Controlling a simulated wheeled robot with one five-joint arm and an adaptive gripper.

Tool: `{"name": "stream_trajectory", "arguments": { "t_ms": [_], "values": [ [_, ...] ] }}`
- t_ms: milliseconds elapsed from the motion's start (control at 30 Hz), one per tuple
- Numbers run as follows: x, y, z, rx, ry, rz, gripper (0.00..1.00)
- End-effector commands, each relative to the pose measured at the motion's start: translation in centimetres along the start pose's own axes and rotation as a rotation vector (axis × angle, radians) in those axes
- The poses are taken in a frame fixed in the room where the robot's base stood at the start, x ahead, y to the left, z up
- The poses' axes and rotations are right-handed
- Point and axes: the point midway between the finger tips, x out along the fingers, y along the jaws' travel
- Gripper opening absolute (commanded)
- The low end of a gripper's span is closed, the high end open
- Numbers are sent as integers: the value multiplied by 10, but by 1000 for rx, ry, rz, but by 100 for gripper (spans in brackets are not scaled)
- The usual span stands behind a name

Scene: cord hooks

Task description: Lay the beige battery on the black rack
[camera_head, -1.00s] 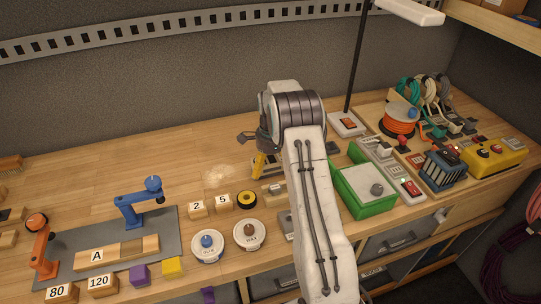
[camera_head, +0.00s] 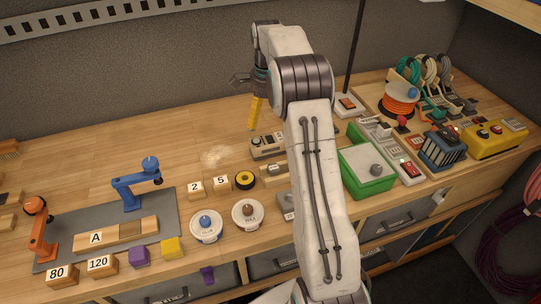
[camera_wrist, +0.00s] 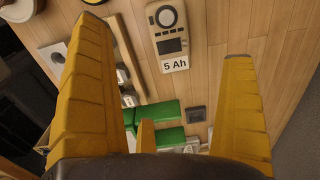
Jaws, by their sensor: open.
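The beige battery (camera_wrist: 172,38), with a round dial, a dark panel and a "5 Ah" label, lies on the wooden bench. My gripper (camera_head: 254,112) has yellow fingers that point down, above and slightly left of the battery. In the wrist view my gripper (camera_wrist: 165,45) is open, with the battery between the fingers' lines of sight and nothing held. A dark slatted holder (camera_head: 442,150) stands at the right; I cannot tell if it is the black rack.
A green box (camera_head: 367,170) and a red-switched strip (camera_head: 408,172) stand right of my arm.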

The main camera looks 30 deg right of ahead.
Motion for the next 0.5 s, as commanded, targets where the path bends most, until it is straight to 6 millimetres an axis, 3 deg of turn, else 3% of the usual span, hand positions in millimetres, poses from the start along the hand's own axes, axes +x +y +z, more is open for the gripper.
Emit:
{"name": "stream_trajectory", "arguments": {
  "t_ms": [167,267,500],
  "values": [
    [-41,27,25,-196,10,-46,100],
    [-66,53,44,-357,22,-80,100],
    [-106,130,81,-755,67,-161,100]
  ]
}}
